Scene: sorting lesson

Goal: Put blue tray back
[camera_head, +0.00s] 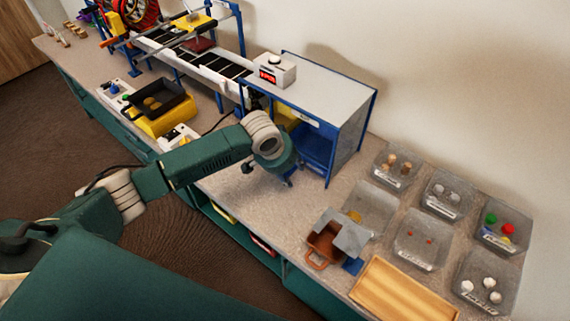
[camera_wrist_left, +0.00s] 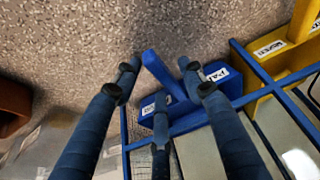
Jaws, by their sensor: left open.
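The blue tray (camera_wrist_left: 218,78) has a white label on its front and sits at the edge of the blue-framed rack in the left wrist view. Its blue handle (camera_wrist_left: 158,70) sticks out between my fingers. In the head view, blue tray surface (camera_head: 316,146) shows inside the open front of the rack (camera_head: 322,90). My left gripper (camera_wrist_left: 160,76) is open, with one finger on each side of the handle; I cannot tell whether they touch it. In the head view this gripper (camera_head: 288,181) is at the rack's front, partly hidden by my wrist. My right gripper is not in view.
A yellow tray (camera_wrist_left: 285,55) sits beside the blue one. Clear bins (camera_head: 420,240) with small items, a wooden tray (camera_head: 400,292) and a brown container (camera_head: 325,248) stand to the right. A conveyor (camera_head: 205,68) and yellow-black box (camera_head: 165,115) stand left. Some counter before the rack is bare.

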